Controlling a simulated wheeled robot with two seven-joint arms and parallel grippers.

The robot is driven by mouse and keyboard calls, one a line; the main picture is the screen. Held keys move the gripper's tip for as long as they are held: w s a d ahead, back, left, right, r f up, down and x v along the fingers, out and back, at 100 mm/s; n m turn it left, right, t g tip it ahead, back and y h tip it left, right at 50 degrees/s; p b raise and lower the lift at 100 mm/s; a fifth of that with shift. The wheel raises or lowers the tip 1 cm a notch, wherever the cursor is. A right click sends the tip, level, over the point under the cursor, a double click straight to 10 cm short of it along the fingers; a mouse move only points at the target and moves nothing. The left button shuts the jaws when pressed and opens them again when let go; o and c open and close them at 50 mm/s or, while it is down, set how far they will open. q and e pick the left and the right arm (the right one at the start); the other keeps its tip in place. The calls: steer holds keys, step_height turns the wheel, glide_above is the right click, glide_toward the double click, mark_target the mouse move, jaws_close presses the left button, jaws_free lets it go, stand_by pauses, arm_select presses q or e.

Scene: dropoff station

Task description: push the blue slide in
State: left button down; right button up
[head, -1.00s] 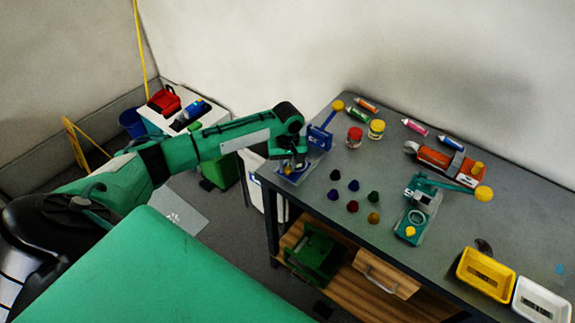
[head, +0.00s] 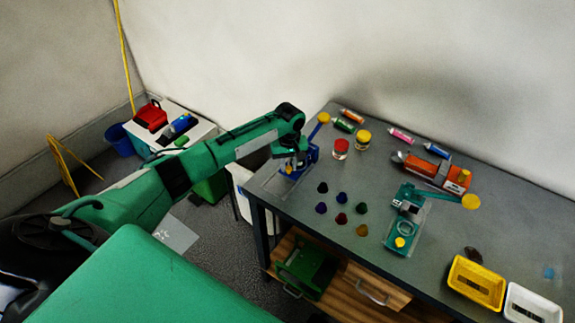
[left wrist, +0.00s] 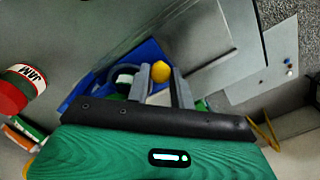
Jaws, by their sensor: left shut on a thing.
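The blue slide (head: 313,153) is at the near left corner of the table, partly hidden by my left gripper (head: 291,165) in the head view. A blue lever with a yellow ball end (head: 323,117) stands behind it. In the left wrist view, blue parts (left wrist: 143,53) show around the fingers of my left gripper (left wrist: 160,80). A yellow knob (left wrist: 161,70) shows between these fingers, which are shut on it. How the knob joins the slide is hidden. A pale flat strip (head: 268,181) lies bare in front of the gripper. My right gripper is not in view.
A red jar (head: 340,149) and a yellow-lidded jar (head: 363,140) stand to the right. Several dark cones, markers, a teal device (head: 402,222), an orange toy (head: 440,168), a yellow tray (head: 476,284) and a white tray (head: 533,303) share the table. The wall is behind.

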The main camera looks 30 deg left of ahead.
mark_target(290, 167)
arm_select(q)
steer(key=c, duration=1.4)
jaws_free()
steer(key=shift+w+r, duration=0.2)
steer(key=shift+o, duration=1)
steer(key=shift+d+f, duration=0.1)
steer(key=shift+f, duration=0.05)
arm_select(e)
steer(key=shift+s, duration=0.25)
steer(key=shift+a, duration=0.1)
arm_select(q)
steer(key=shift+r, duration=0.25)
step_height(290, 167, up, 13)
steer(key=b, duration=0.3)
steer(key=shift+r, duration=0.2)
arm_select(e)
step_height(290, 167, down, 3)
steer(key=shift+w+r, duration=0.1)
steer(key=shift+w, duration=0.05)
arm_select(q)
steer(key=shift+f, duration=0.1)
